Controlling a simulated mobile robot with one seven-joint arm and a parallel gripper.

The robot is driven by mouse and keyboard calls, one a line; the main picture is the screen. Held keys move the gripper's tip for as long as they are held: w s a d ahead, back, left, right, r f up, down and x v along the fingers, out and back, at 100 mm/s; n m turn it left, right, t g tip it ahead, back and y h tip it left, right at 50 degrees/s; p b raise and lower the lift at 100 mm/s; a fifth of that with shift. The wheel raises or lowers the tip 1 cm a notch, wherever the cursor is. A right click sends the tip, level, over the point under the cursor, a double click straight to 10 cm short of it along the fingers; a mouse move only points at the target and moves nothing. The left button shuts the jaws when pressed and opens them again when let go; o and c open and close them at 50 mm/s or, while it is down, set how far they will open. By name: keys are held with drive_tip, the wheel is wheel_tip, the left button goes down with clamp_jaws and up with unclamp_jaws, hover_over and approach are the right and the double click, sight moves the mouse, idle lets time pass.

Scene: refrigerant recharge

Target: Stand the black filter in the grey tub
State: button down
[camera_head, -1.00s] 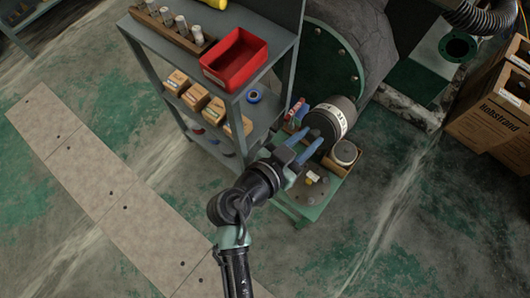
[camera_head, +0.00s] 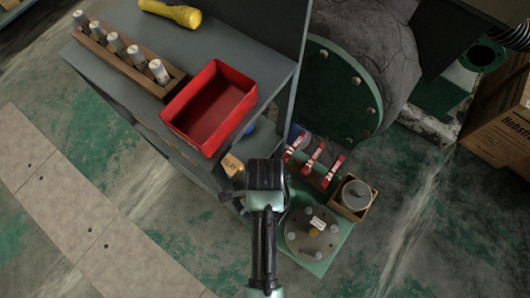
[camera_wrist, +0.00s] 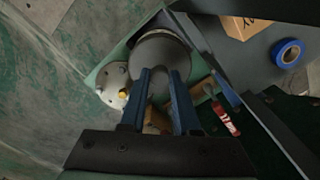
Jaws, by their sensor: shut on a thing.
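The black filter (camera_wrist: 160,50), a thick dark cylinder, shows in the wrist view between the two blue fingers of my gripper (camera_wrist: 163,74). My gripper is shut on it. In the head view my own wrist and arm hide the fingers and most or all of the filter, beside the shelf unit and over the green stand. I cannot make out a grey tub in either current view.
A green stand (camera_head: 325,258) holds a round flanged plate (camera_head: 310,235), a boxed grey canister (camera_head: 355,194) and red-and-white valves (camera_head: 314,159). The shelf unit (camera_head: 235,42) carries a red bin (camera_head: 212,105). A cardboard box (camera_head: 497,125) stands right. The floor at lower right is clear.

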wheel_tip(320, 180, down, 7)
drive_tip(key=shift+f+b, duration=0.15)
drive_tip(key=shift+b, duration=0.8)
drive_tip(key=c, duration=0.6)
unclamp_jaws()
drive_tip(key=shift+s, duration=0.1)
drive_tip(key=shift+c, duration=0.2)
wheel_tip(320, 180, up, 12)
drive_tip(key=p, duration=0.3)
drive_tip(key=shift+p, duration=0.3)
